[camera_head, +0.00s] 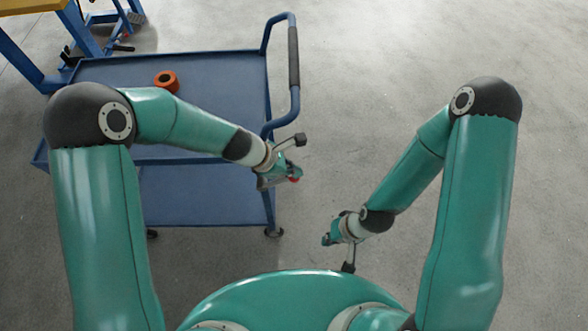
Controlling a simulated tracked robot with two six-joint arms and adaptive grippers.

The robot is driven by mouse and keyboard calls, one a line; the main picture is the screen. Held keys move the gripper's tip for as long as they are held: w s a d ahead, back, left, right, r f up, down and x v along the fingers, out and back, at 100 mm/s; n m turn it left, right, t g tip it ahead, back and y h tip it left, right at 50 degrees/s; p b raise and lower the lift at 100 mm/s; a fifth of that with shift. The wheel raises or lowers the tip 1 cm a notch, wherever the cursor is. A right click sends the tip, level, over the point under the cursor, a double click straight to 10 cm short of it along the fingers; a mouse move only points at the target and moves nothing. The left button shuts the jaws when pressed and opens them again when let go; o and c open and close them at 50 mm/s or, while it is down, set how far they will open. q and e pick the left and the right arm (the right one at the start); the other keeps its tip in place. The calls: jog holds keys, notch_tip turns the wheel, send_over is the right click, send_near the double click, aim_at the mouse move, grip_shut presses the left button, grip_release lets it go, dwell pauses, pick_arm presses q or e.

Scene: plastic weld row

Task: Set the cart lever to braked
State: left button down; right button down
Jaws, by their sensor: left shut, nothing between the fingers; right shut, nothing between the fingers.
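The blue cart (215,72) stands left of centre, with two shelves and a push handle (293,60) at its right end. A small red piece (295,180) shows at the tip of my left gripper (286,176); it may be the knob of the cart lever. The rest of the lever is hidden, so its setting cannot be told. My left gripper is shut and empty by the cart's right end, beside or touching the red piece; I cannot tell which. My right gripper (327,239) is shut and empty over the floor, right of the cart and apart from it.
An orange roll (166,81) lies on the cart's top shelf. A caster (274,232) shows under the near right corner. A blue frame with a yellow top (30,6) stands at the far left. The grey floor on the right is clear.

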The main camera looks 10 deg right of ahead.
pick_arm(q)
jog(key=shift+s+f, duration=0.3)
jog(key=shift+a+r+p, duration=0.1)
jog(key=shift+r+p, duration=0.35)
jog(key=shift+r, duration=0.05)
notch_tip(320, 180, up, 13)
jog(key=s+d+p, duration=0.1)
jog(key=p, duration=0.4)
jog(key=shift+s+f, duration=0.15)
jog(key=shift+s, duration=0.1)
